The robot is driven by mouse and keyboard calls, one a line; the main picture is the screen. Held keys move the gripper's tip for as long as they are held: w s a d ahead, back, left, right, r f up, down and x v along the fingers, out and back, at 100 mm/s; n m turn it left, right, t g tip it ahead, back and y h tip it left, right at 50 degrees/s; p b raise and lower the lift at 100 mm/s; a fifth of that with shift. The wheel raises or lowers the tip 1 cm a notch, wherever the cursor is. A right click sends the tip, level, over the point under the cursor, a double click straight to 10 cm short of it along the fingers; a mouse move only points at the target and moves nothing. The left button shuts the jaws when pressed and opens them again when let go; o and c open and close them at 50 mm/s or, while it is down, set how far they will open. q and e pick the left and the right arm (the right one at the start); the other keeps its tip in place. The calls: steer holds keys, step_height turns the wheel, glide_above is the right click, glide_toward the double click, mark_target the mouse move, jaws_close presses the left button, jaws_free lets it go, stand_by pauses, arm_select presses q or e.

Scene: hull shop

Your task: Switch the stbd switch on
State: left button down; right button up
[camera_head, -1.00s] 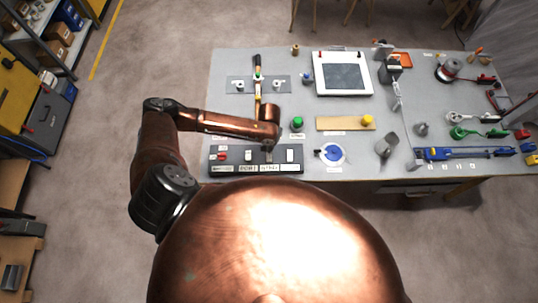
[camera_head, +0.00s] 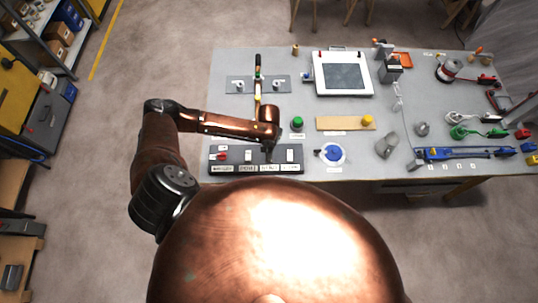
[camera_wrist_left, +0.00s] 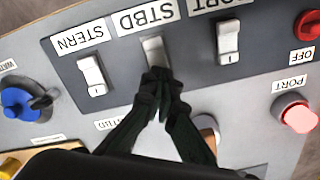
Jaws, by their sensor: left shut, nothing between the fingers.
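The stbd switch (camera_wrist_left: 153,48) is a white rocker on a dark grey panel, under a label that reads STBD upside down in the left wrist view. Its lower part is hidden behind my fingertips, so I cannot tell which way it is tipped. My left gripper (camera_wrist_left: 160,82) is shut and empty, with its dark fingertips over or against the lower end of the rocker. I cannot tell whether they touch. In the head view my left gripper (camera_head: 269,156) points down at the switch panel (camera_head: 240,152) and covers most of the stbd switch. My right gripper is not in view.
The stern switch (camera_wrist_left: 92,75) and port switch (camera_wrist_left: 228,42) stand close on either side. A red button (camera_wrist_left: 297,113) and a blue knob (camera_wrist_left: 20,103) are near the panel.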

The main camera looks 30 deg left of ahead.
arm_select(q)
steer(key=shift+f, duration=0.8)
stand_by(0.4)
step_height(320, 180, up, 4)
steer(key=p, duration=0.4)
steer(key=shift+f, duration=0.2)
step_height(320, 180, up, 4)
steer(key=p, duration=0.4)
steer(key=shift+f, duration=0.25)
